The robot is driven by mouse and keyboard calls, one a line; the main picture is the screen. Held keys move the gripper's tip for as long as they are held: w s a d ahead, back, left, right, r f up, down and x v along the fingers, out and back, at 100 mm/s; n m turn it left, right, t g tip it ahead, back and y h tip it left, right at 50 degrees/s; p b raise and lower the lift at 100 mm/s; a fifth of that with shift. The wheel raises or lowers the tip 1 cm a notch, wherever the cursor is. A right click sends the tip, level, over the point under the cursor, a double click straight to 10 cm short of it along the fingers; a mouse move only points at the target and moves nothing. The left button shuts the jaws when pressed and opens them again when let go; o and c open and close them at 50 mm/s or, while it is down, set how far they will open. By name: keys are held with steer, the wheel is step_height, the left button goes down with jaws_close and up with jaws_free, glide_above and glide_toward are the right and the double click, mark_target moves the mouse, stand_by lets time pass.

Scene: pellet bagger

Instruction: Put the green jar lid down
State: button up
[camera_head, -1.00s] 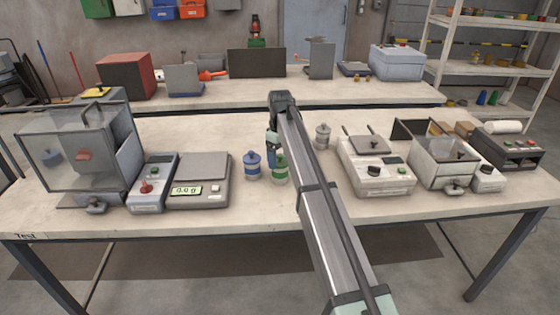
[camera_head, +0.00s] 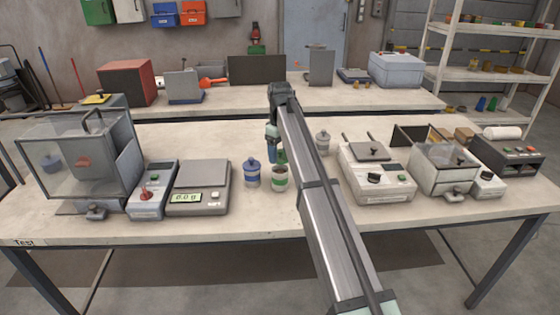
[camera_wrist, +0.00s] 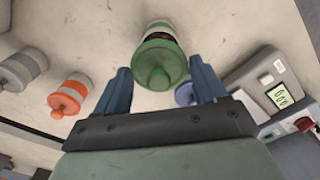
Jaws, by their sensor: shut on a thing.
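The green jar lid (camera_wrist: 158,64), with a round knob, sits between the two blue fingers of my gripper (camera_wrist: 160,82) in the wrist view. My gripper is shut on it. In the head view a little of the lid (camera_head: 282,156) shows beside my gripper (camera_head: 272,145), just above the mouth of the jar with a green band (camera_head: 280,181). That jar is open on the bench, with dark contents. My arm hides part of the lid and gripper in the head view.
A blue-lidded jar (camera_head: 251,174) stands close left of the open jar. A scale (camera_head: 200,188) is farther left. A grey jar (camera_head: 323,141) and a hotplate-like device (camera_head: 377,177) are to the right. An orange-lidded jar (camera_wrist: 70,95) shows in the wrist view. Bare bench lies in front.

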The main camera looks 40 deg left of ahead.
step_height(320, 180, up, 4)
steer(key=shift+r, duration=0.1)
steer(key=shift+s+a+r, duration=0.15)
steer(key=shift+r, duration=0.1)
steer(key=s+a, duration=0.2)
steer(key=s, duration=0.1)
glide_above(250, 209)
steer(key=shift+f, duration=3.65)
steer(key=shift+m, duration=0.4)
steer(key=shift+f, duration=4.75)
steer(key=o, duration=1)
steer(key=shift+f, duration=0.1)
